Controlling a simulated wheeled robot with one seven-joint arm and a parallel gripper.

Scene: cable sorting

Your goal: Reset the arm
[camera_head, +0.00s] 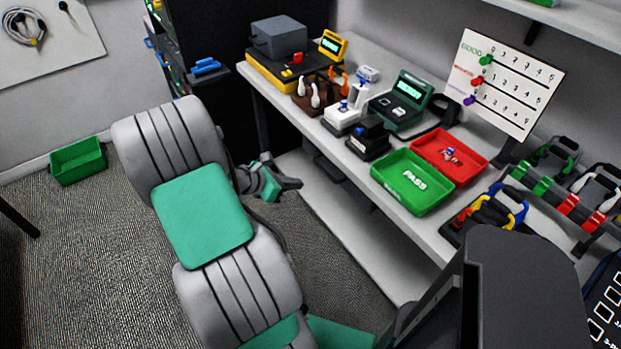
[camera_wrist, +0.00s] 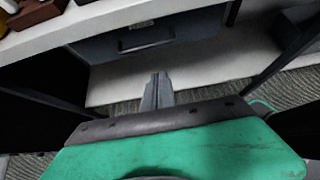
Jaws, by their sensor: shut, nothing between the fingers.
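My gripper (camera_head: 288,184) is in front of the workbench, below the height of its top, and holds nothing. My grey and green arm reaches up from the bottom of the head view and folds over beside the bench. In the wrist view my gripper's fingers (camera_wrist: 157,92) are together and point toward the lower part of the bench. They touch nothing that I can see.
The workbench (camera_head: 335,215) carries a green PASS tray (camera_head: 398,197), a red tray (camera_head: 465,165), testers and cable racks. A drawer (camera_wrist: 125,42) sits under it. A green bin (camera_head: 78,163) stands on the floor at left. Open floor lies left of my arm.

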